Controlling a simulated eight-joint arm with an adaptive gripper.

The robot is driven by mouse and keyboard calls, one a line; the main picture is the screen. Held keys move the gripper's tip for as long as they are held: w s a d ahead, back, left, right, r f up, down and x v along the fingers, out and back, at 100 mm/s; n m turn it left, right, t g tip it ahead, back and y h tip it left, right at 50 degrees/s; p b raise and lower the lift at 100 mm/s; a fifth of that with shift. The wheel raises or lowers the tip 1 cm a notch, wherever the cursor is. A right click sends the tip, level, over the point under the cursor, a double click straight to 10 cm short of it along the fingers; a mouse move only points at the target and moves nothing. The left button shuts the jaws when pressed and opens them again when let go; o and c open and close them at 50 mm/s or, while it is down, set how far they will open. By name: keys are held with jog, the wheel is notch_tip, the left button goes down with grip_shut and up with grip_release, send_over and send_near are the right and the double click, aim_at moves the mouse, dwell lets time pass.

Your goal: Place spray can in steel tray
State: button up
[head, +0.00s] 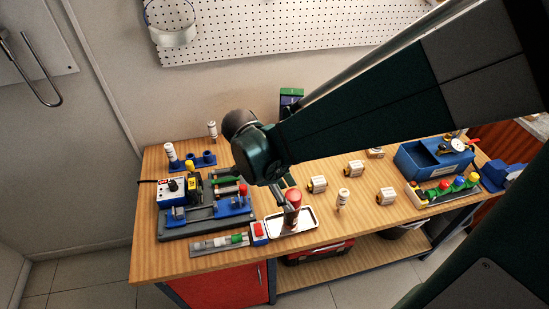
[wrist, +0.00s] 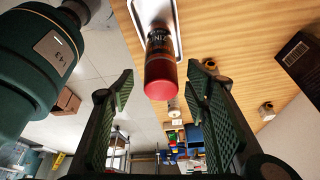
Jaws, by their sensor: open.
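The spray can (wrist: 158,60) has a dark printed body and a red cap. In the head view its red cap (head: 295,197) shows just below my wrist, and it stands upright in the shallow steel tray (head: 307,223) near the table's front edge. The tray's rim (wrist: 179,30) shows behind the can in the wrist view. My gripper (wrist: 160,85) is open, with its two fingers spread on either side of the cap and apart from it. In the head view my gripper is mostly hidden by my wrist.
Left of the tray are a red switch box (head: 258,232), a pipe fixture (head: 218,243) and a grey-blue machine (head: 208,215). A white can (head: 343,199) and several small rolls stand to the right. A blue toolbox (head: 420,160) is at the far right.

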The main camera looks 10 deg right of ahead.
jog(key=r+n, duration=0.1)
jog(key=d+r+n+t+y, duration=0.1)
jog(key=n, duration=0.1)
jog(key=r+n, duration=0.1)
jog(key=shift+s+d+r+n, duration=0.25)
jog(key=shift+s+d+n, duration=0.1)
jog(key=shift+n, duration=0.05)
jog(key=n, duration=0.1)
jog(key=r+n+t+y, duration=0.1)
jog(key=d+r, duration=0.1)
jog(key=shift+s+n, duration=0.35)
jog(key=shift+n, duration=0.05)
jog(key=n, duration=0.1)
jog(key=r+n+t, duration=0.1)
jog(key=r+y, duration=0.1)
jog(key=shift+s+d+r+n, duration=0.1)
jog(key=shift+s+d+n, duration=0.2)
jog(key=shift+s+n, duration=0.1)
jog(key=s+d+r+n+t+y, duration=0.1)
jog(key=s+d+r+n+t, duration=0.1)
jog(key=r+n, duration=0.5)
jog(key=shift+s+d+n+t+y, duration=0.25)
jog(key=shift+s+n+t, duration=0.35)
jog(key=shift+n+t, duration=0.85)
jog(key=shift+a, duration=0.1)
jog(key=shift+f, duration=0.1)
